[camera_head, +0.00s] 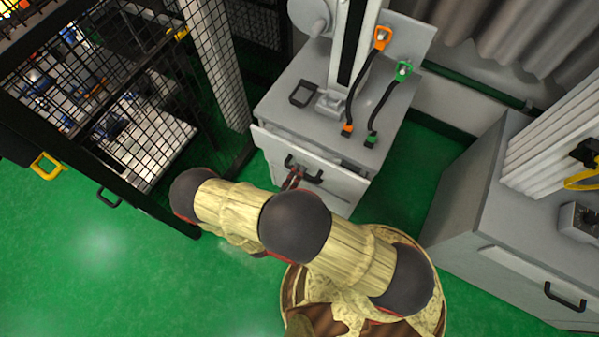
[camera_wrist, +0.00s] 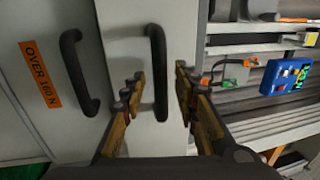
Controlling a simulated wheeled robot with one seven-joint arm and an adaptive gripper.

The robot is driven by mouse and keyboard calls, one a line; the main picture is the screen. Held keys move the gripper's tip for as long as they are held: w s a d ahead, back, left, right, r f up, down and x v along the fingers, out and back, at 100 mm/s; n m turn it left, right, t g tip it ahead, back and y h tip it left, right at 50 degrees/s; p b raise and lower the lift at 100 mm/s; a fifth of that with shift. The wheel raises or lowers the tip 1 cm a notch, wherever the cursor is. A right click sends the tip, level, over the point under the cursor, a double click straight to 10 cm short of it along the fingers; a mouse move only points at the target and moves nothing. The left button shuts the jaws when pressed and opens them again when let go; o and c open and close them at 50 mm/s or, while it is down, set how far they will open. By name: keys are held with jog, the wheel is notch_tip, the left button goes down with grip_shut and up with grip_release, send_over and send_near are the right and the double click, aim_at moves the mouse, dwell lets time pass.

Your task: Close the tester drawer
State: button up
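The tester is a grey cabinet (camera_head: 330,92) in the upper middle of the head view. Its pale drawer front (camera_head: 338,178) stands a little out from the cabinet body, with a black bar handle (camera_head: 312,177). In the wrist view, a black handle (camera_wrist: 157,72) on a pale front (camera_wrist: 125,40) lies between my gripper's fingers (camera_wrist: 158,92). The fingers are apart, one on each side of the handle; I cannot tell whether they touch it. In the head view my gripper (camera_head: 293,180) is at the drawer handle, partly hidden by my arm.
An "OVER 160 N" label (camera_wrist: 40,74) sits beside another handle (camera_wrist: 78,72). A mesh cage (camera_head: 130,120) stands left, a grey cabinet (camera_head: 500,215) right. Orange (camera_head: 381,38) and green (camera_head: 403,70) tagged cables lie on the tester. Green floor (camera_head: 100,260) is clear at lower left.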

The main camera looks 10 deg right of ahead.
jog(key=shift+w+d+r, duration=0.1)
jog(key=shift+w+d, duration=0.2)
jog(key=c, duration=0.4)
jog(key=c, duration=0.3)
grip_shut()
